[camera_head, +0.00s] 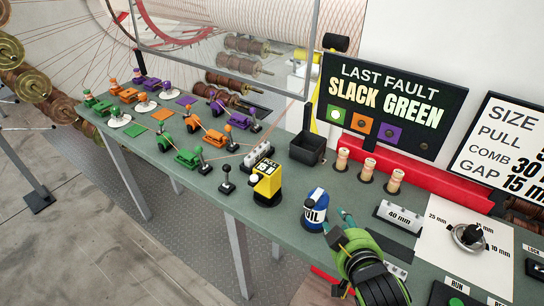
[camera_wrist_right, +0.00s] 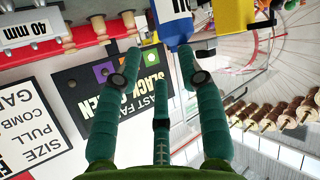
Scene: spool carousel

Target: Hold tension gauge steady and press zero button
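The tension gauge appears to be the yellow device (camera_head: 267,184) with a dark base, a small display on top and a white round knob on its left side. It stands upright on the green bench, and part of a yellow body shows in the right wrist view (camera_wrist_right: 226,16). My right gripper (camera_head: 336,220) is to its right, with a blue-and-white oil bottle (camera_head: 315,212) between them. In the right wrist view my fingers (camera_wrist_right: 159,62) are spread and empty, with the bottle (camera_wrist_right: 173,22) just beyond the tips. My left gripper is out of view.
A black lever (camera_head: 227,180) stands left of the gauge and a black bin (camera_head: 307,148) behind it. Orange, green and purple units (camera_head: 212,136) fill the left bench.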

